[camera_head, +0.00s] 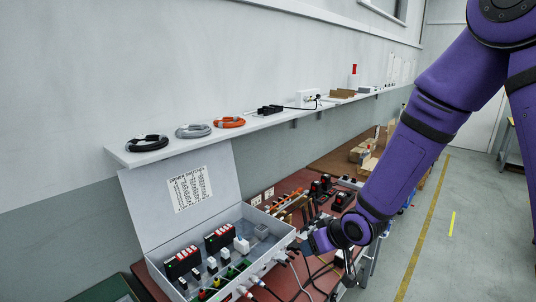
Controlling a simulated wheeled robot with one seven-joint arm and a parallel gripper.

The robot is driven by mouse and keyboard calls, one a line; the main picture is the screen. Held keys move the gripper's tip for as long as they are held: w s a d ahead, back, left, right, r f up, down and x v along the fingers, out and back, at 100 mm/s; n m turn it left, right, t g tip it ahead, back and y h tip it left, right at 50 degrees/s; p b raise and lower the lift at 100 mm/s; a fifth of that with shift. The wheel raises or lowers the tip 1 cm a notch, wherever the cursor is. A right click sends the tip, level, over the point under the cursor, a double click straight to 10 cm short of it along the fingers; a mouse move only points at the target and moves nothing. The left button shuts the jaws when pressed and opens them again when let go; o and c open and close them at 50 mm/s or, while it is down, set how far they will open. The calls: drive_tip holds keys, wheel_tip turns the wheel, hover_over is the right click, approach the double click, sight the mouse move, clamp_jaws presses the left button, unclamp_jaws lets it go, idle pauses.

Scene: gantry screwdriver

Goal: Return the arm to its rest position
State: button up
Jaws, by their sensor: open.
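My purple arm (405,150) reaches from the upper right down to the workbench at the middle of the view. My gripper (304,243) is at its end, near the right front edge of an open grey box (165,215). The gripper is open, but its fingers are small and hard to make out against the clutter. I cannot tell whether it touches the box or the cables (300,275) beside it.
The box's raised lid (190,225) carries a printed label. A wall shelf (170,150) above holds cable coils, including an orange one (229,122). Red and black devices (320,187) and cardboard boxes (365,152) stand along the bench. The floor (475,200) at right is clear.

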drive_tip(key=s+d+r+m+h, duration=0.2)
drive_tip(key=s+d+r, duration=0.3)
drive_tip(key=r, duration=0.4)
drive_tip(key=s+d+r+m+h, duration=0.1)
drive_tip(key=s+d+r+h, duration=0.15)
drive_tip(key=d+r, duration=0.6)
drive_tip(key=s+d+r+m, duration=0.1)
drive_tip(key=s+r, duration=0.2)
drive_tip(key=s, duration=0.3)
drive_tip(key=s+d+r+m, duration=0.1)
drive_tip(key=s+d+r, duration=0.1)
drive_tip(key=s, duration=0.4)
drive_tip(key=s+d+r+g, duration=0.1)
drive_tip(key=s+r, duration=0.3)
drive_tip(key=s, duration=0.2)
drive_tip(key=shift+s+d+r+m, duration=0.15)
drive_tip(key=shift+s+r+m, duration=0.15)
drive_tip(key=shift+m, duration=0.1)
drive_tip(key=shift+h, duration=0.25)
idle(1.0)
